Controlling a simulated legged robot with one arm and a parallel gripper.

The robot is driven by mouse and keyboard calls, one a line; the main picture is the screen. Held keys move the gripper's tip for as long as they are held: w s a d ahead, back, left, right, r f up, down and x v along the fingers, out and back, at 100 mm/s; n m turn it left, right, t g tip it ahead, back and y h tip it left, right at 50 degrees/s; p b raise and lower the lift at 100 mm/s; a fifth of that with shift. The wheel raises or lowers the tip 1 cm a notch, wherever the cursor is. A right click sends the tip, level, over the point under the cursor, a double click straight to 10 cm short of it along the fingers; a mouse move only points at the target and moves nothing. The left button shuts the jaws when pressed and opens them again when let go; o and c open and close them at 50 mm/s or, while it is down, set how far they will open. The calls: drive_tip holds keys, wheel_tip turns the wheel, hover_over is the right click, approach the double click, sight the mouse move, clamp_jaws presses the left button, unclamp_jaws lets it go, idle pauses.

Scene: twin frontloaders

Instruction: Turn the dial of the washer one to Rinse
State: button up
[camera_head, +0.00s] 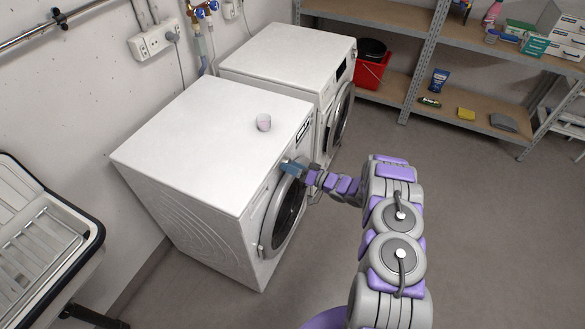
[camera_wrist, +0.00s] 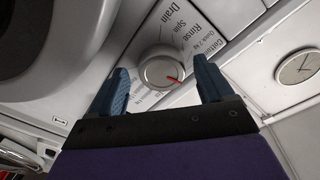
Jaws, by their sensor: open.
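The washer (camera_head: 210,150) nearest me is a white front-loader; my gripper (camera_head: 287,165) is at the upper part of its front. In the wrist view, its round silver dial (camera_wrist: 159,70) sits on the white panel between the two blue fingers of my gripper (camera_wrist: 160,68). The fingers are open, one on each side of the dial; I cannot tell whether they touch it. The dial's red mark points to the lower right in this view. The "Rinse" label (camera_wrist: 201,29) is to the upper right, beside "Spin" and "Drain". Labels near the right finger are partly hidden.
A second white washer (camera_head: 290,55) stands just beyond the first. Metal shelves (camera_head: 455,60) stand at the back, with a red bucket (camera_head: 372,72) beside the far washer. The floor at right is clear.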

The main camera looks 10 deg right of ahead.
drive_tip(key=shift+c, duration=0.5)
drive_tip(key=c, duration=0.9)
drive_tip(key=shift+c, duration=0.2)
drive_tip(key=shift+n+p, duration=0.3)
drive_tip(key=shift+n, duration=0.1)
drive_tip(key=shift+d+f+n+y+p, duration=0.15)
drive_tip(key=shift+n+p, duration=1.1)
drive_tip(key=shift+n, duration=1.6)
drive_tip(key=shift+a+n+y+p, duration=0.1)
drive_tip(key=shift+n+y+p, duration=0.15)
drive_tip(key=shift+n+p, duration=1.8)
drive_tip(key=shift+n+b, duration=0.8)
drive_tip(key=shift+n, duration=0.1)
